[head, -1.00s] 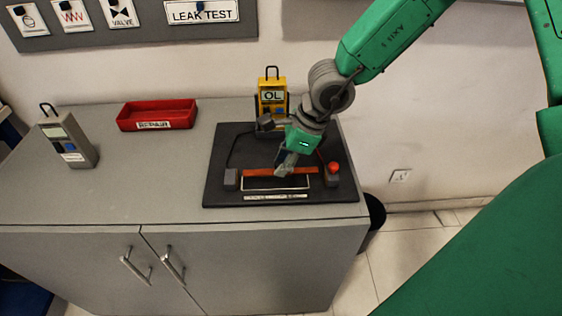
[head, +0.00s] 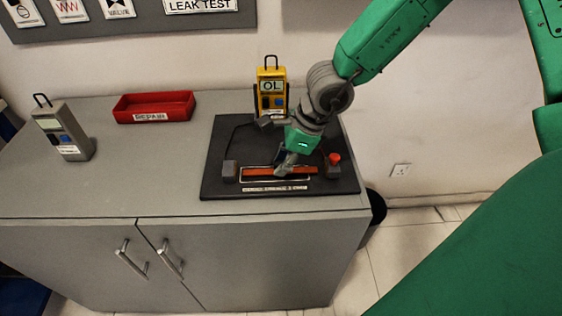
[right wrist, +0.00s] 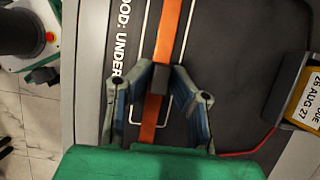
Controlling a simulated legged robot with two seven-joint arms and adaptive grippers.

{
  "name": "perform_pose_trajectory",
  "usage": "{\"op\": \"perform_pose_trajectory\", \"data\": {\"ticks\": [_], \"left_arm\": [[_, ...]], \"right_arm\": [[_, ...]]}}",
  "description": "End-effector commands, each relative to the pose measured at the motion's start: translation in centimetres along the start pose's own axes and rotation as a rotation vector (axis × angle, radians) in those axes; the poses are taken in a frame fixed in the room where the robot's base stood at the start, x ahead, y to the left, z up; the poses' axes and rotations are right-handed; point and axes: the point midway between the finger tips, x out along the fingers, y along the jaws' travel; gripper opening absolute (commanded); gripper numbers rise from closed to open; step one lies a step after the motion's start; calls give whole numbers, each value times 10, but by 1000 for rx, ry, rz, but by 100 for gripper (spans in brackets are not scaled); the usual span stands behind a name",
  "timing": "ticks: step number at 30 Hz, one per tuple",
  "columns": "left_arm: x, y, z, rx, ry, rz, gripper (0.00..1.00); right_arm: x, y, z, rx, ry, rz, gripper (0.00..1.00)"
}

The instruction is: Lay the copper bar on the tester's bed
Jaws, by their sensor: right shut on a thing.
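The copper bar (head: 265,171) lies lengthwise over the white-outlined rectangle of the tester's black bed (head: 220,150), between two grey end blocks. My right gripper (head: 286,168) is shut on the bar's middle from above. In the right wrist view, the fingertips (right wrist: 158,79) meet around the bar (right wrist: 171,35), which runs along the outline. The bar is level and very low over the bed; I cannot tell whether it touches. The yellow meter (head: 271,88) at the back of the bed reads OL. My left gripper is out of view.
A left grey block (head: 230,171) and a right block with a red button (head: 334,159) flank the bar. A red tray (head: 154,107) and a grey meter (head: 64,130) stand on the cabinet top at left. The cabinet top between them and the bed is clear.

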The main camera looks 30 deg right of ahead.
Motion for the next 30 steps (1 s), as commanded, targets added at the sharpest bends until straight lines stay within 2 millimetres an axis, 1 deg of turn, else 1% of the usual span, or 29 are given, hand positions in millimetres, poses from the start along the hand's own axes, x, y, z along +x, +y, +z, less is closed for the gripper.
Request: {"op": "perform_pose_trajectory", "data": {"ticks": [6, 7, 8, 9, 15, 16, 17, 18, 26, 30], "left_arm": [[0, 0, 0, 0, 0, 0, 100], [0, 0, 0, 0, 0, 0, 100], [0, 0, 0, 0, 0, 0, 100], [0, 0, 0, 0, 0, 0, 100], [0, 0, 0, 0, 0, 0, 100], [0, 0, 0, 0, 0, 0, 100], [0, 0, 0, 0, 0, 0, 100], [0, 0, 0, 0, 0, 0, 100], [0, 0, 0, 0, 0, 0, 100], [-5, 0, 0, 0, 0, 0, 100]], "right_arm": [[0, 0, 0, 0, -1, -1, 0], [0, 0, 0, 0, -1, -1, 26], [0, 0, 0, 0, -1, -1, 37], [0, 0, 0, 0, -1, -1, 40], [0, 0, 0, 0, 0, 0, 40], [0, 0, 0, 0, 0, 0, 47], [0, 0, 0, 0, 0, 0, 58], [0, 0, 0, 0, 0, 0, 61], [0, 0, 0, 0, 0, 0, 61], [-4, 0, 2, 1, 0, 0, 61]]}}
